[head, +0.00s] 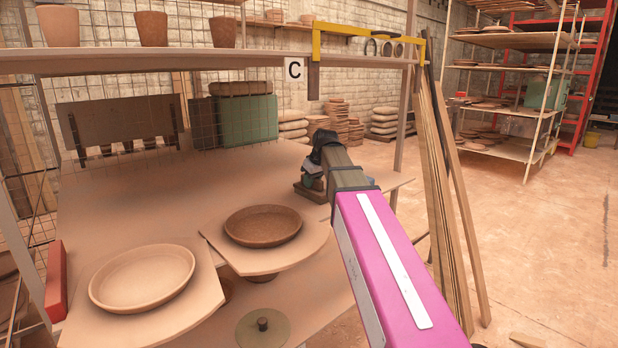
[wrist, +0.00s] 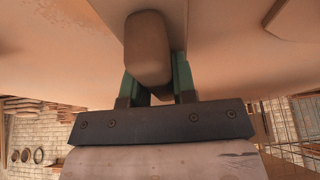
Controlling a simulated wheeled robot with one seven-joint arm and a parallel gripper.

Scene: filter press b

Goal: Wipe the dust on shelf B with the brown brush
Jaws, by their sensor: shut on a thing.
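My gripper (head: 313,180) is at the far right part of the broad shelf board below the board with the C sign, low over its surface. In the wrist view, its two green fingers (wrist: 157,78) are shut on the brown brush (wrist: 148,48), whose rounded end faces the camera. In the head view, a brown block under the fingers looks like part of the brush; I cannot tell whether it touches the board. The shelf board (head: 150,205) is dusty tan all over, and separate dust does not stand out. No B sign shows.
A pale dish (head: 143,277) and a brown dish (head: 262,226) stand on square boards at the front. A red block (head: 56,282) is at the left edge. A green box (head: 248,120) stands behind. The C sign (head: 294,70) hangs above. Planks (head: 445,200) lean at the right.

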